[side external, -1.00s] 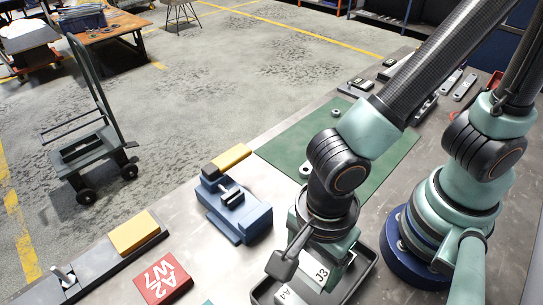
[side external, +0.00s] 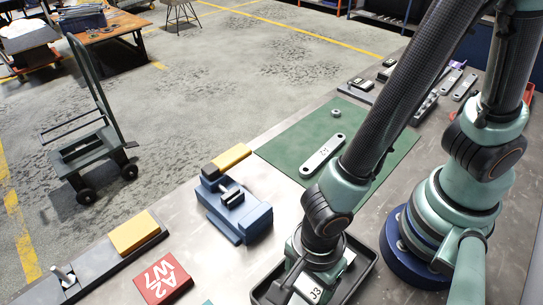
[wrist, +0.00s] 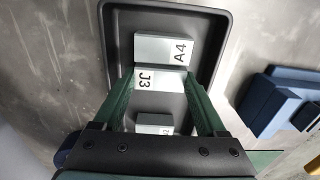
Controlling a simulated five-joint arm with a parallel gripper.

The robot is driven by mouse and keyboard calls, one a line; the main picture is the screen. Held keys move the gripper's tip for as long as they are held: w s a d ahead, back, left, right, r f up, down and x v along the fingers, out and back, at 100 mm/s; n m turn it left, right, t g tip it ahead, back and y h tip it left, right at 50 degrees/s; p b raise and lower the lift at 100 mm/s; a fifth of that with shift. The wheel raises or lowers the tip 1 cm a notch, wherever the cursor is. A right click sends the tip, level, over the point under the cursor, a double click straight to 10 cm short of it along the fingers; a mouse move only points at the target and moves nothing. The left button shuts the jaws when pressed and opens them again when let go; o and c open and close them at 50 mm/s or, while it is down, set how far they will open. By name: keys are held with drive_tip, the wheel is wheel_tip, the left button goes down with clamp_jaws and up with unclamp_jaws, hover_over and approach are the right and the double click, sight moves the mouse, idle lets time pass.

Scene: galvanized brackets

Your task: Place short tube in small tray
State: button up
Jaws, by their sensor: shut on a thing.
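A light grey piece marked J3 (wrist: 148,79), which I take to be the short tube, sits between the fingertips of my gripper (wrist: 160,80), which is shut on it. It also shows in the side external view (side external: 308,288). The small dark tray (wrist: 203,16) lies beneath the gripper, and its rim shows in the side external view (side external: 365,262). The piece is over or in the tray; I cannot tell whether it touches the floor. A grey block marked A4 (wrist: 162,49) lies in the tray beside it. Another grey block (wrist: 155,119) shows between the fingers.
A blue vise-like fixture (side external: 236,212) stands left of the tray. A green mat (side external: 290,150) behind holds a pale plate (side external: 322,155) and a small ring (side external: 336,112).

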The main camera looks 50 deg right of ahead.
sight(307, 286)
drive_tip(key=shift+f, duration=0.1)
drive_tip(key=o, duration=1.3)
wheel_tip(307, 286, up, 12)
drive_tip(key=w+d+r+n+t+y, duration=0.1)
drive_tip(key=w+d+r+n, duration=0.25)
drive_tip(key=w+d, duration=0.2)
drive_tip(key=w+d+r+n+t, duration=0.25)
drive_tip(key=w+d+n, duration=0.2)
drive_tip(key=w, duration=0.25)
drive_tip(key=shift+w+d+r+n+t+h, duration=0.15)
drive_tip(key=shift+w+d+r+n+t, duration=0.45)
drive_tip(key=shift+d+n, duration=1.35)
drive_tip(key=shift+w+d+r+n+t+h, duration=0.15)
drive_tip(key=shift+w+d+r+n, duration=0.6)
drive_tip(key=shift+d+r+n, duration=1.15)
drive_tip(key=shift+w+d+r+n+t+h, duration=0.3)
drive_tip(key=shift+w+d+n, duration=0.6)
drive_tip(key=shift+d, duration=1.8)
drive_tip(key=shift+s+n, duration=0.25)
